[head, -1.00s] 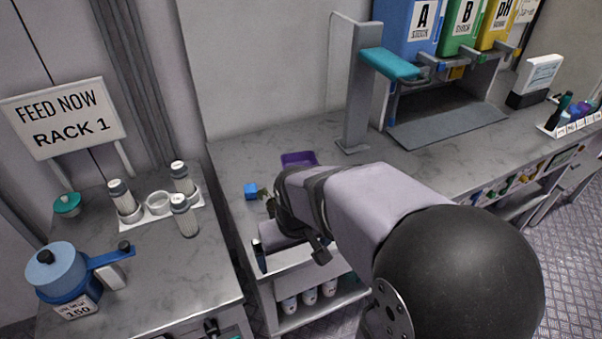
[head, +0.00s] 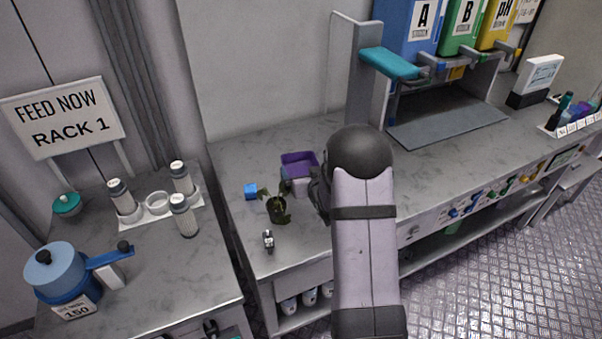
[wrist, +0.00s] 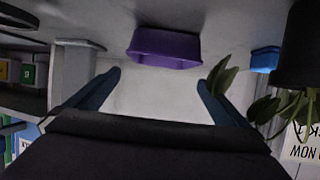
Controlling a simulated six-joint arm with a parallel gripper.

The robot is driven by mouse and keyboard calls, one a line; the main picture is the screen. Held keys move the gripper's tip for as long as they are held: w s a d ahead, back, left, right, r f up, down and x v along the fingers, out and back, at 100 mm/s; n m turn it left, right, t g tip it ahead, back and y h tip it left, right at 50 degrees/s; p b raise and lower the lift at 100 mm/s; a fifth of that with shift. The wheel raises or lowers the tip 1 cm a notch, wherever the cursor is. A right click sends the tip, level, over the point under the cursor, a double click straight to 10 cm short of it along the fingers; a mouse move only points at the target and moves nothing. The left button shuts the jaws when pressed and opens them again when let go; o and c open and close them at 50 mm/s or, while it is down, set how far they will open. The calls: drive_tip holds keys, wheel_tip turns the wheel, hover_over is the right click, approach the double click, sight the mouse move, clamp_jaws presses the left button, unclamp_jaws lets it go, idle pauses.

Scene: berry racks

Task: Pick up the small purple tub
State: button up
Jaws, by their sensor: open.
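The small purple tub (head: 299,158) stands on the grey bench, just left of my arm's dark joint in the head view. In the wrist view the purple tub (wrist: 165,48) shows beyond the fingertips, roughly centred between them. My gripper (wrist: 158,80) is open, with its two blue fingers spread and apart from the purple part. A pale area (wrist: 155,97) lies between the fingers, below the purple; I cannot tell whether it belongs to the tub. In the head view the fingers are mostly hidden by my arm.
A dark potted plant (head: 278,208) stands close left of the tub; its leaves reach near one finger in the wrist view. A blue cube (head: 250,191) and a small grey item (head: 268,240) are nearby. A grey upright post (head: 362,100) stands behind. The bench's back left is clear.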

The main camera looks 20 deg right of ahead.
sight(301, 165)
drive_tip(key=shift+f, duration=0.95)
drive_tip(key=shift+p+x, duration=0.4)
drive_tip(key=shift+x, duration=0.7)
drive_tip(key=shift+w+p, duration=0.45)
drive_tip(key=shift+w, duration=0.05)
drive_tip(key=shift+p+x, duration=0.8)
drive_tip(key=shift+x, duration=1.3)
drive_tip(key=c, duration=0.9)
drive_tip(key=shift+r, duration=0.1)
wheel_tip(301, 165, up, 10)
drive_tip(key=b, duration=0.2)
drive_tip(key=shift+b, duration=0.4)
